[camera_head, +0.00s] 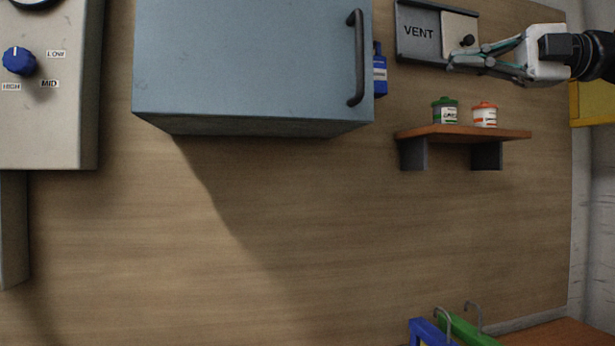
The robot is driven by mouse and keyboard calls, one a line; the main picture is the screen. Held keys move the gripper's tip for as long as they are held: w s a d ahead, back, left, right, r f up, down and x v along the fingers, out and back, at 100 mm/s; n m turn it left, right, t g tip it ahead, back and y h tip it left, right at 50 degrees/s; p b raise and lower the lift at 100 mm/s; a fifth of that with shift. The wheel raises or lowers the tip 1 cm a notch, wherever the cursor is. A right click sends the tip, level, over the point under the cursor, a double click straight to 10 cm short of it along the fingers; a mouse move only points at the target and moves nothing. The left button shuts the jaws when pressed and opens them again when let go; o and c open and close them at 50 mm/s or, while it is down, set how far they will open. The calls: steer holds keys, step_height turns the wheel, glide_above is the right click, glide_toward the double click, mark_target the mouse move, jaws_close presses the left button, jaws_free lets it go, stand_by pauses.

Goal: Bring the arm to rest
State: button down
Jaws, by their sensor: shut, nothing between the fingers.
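My gripper (452,60) is at the upper right, with its arm coming in from the right edge. Its fingers are shut and hold nothing. The fingertips are in front of or close to the pale sliding plate (456,28) of the vent panel (419,47), near its dark knob (467,41). I cannot tell whether they touch it.
A shelf (470,131) with a green-lidded jar (446,111) and an orange-lidded jar (485,115) is below my gripper. A blue-grey cabinet (245,60) with a dark handle (356,58) is to the left. A yellow box (592,103) is at the right edge. The wall's middle is clear.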

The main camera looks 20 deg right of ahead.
steer(key=s+a+m+t+h+p, duration=0.1)
steer(key=s+a+m+h, duration=0.35)
steer(key=s+a, duration=0.5)
steer(key=s+a+f+m+h+p, duration=0.1)
steer(key=s+a+f+m+h, duration=0.25)
steer(key=a+f+m, duration=0.45)
step_height(320, 180, down, 36)
steer(key=s+a+m+g+h+p, duration=0.2)
steer(key=m+g+h, duration=0.4)
steer(key=m, duration=1.1)
steer(key=shift+s+r+h, duration=0.15)
steer(key=shift+s+h, duration=0.3)
steer(key=shift+h, duration=0.25)
